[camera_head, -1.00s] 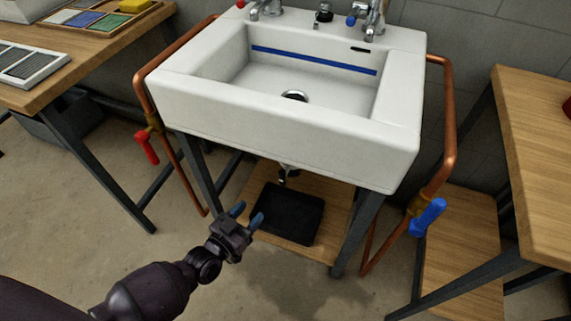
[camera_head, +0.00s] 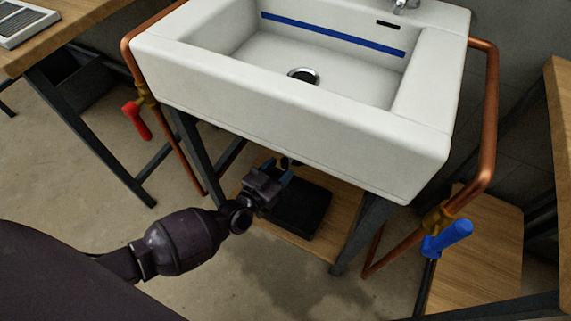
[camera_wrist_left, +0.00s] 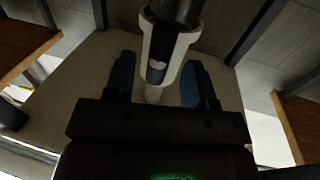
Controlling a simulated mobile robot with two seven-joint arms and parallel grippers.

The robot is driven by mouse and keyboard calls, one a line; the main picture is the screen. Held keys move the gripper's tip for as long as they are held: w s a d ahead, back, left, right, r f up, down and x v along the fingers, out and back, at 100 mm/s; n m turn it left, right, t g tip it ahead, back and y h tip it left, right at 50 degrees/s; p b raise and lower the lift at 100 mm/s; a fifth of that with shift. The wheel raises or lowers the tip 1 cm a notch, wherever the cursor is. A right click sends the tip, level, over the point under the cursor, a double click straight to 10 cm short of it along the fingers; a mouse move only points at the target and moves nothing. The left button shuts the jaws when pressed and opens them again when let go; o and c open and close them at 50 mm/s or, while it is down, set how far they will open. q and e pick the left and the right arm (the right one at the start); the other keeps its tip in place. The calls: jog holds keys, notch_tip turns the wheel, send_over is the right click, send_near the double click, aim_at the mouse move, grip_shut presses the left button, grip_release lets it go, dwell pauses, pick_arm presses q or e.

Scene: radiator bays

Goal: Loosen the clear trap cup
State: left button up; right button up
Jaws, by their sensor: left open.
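The white basin (camera_head: 290,120) has its trap below it, mostly hidden in the head view by the basin's front and my gripper. In the left wrist view the trap (camera_wrist_left: 172,45) is a pale upright body with a dark pipe above and a dark section in its middle. I cannot clearly make out where the clear cup starts. My left gripper (camera_head: 277,174) is under the basin's front. Its two blue fingers (camera_wrist_left: 157,82) are apart, one to each side of the trap's lower part in the wrist picture. I see no finger contact. My right gripper is out of view.
A black tray (camera_head: 302,213) lies on the wooden shelf (camera_head: 345,215) below the basin. A copper pipe with a red-handled valve (camera_head: 137,120) stands left, another with a blue handle (camera_head: 447,239) right. Dark table legs (camera_head: 190,150) flank the shelf.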

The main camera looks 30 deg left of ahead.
pick_arm(q)
jog(key=shift+x, duration=1.2)
